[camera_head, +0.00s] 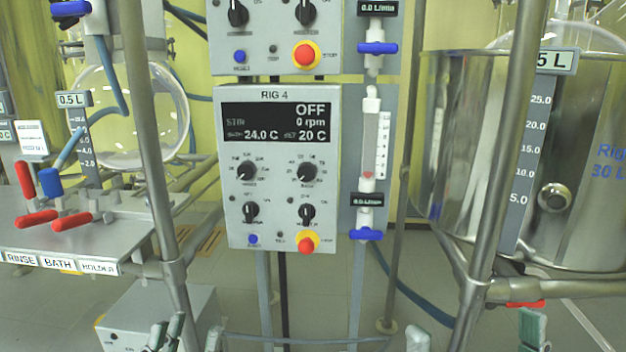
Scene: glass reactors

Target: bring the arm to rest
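My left gripper (192,336) shows at the bottom edge, left of centre. Only its grey-green fingertips are in view, with a gap between them and nothing seen in it. My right gripper (475,332) shows at the bottom edge, right of centre. Its fingertips stand wide apart, and I see nothing held between them. The arms behind both grippers are out of the frame. Both grippers are low in front of the rigs, and I see neither touching anything.
The RIG 4 control box (281,168) reads OFF and 0 rpm. A steel vessel (470,150) stands right. A glass vessel (140,110) and a shelf (125,235) with red and blue-handled clamps (50,183) stand left. Steel posts (150,130) rise between. Grey floor (320,290) shows below.

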